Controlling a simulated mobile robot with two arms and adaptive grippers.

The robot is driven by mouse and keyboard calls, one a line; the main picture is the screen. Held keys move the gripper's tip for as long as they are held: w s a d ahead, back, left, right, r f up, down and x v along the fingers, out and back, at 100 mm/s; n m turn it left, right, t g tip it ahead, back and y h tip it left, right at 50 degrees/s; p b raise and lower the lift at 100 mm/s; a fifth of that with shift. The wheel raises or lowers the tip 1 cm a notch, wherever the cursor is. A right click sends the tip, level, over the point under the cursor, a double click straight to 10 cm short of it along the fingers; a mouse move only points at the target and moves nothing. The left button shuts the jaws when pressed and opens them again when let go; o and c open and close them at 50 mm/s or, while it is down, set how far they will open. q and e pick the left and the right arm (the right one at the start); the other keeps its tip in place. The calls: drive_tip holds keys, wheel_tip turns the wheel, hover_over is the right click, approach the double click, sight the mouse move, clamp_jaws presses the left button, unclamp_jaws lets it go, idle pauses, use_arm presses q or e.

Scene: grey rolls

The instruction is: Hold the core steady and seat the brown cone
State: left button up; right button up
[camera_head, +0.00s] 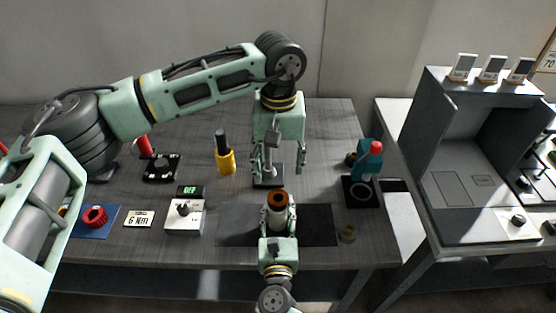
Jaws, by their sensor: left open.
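A hollow orange-brown piece with a dark round opening, which looks like the core (278,198), stands upright at the dark mat. My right gripper (278,213) comes from the front edge, with a finger on each side of it, and looks shut on it. My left gripper (280,168) is open and points down behind the core, its fingers spread and apart from it. A grey metal post (268,163) shows between or behind the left fingers; I cannot tell which.
The dark mat (318,225) lies under the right gripper. A yellow-and-black tool (225,158) and a white switch box (183,217) stand left. A teal bottle (368,160) and a black holder (360,192) stand right. A grey open booth (480,165) fills the right table.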

drive_tip(key=o, duration=0.4)
drive_tip(key=shift+o, duration=0.2)
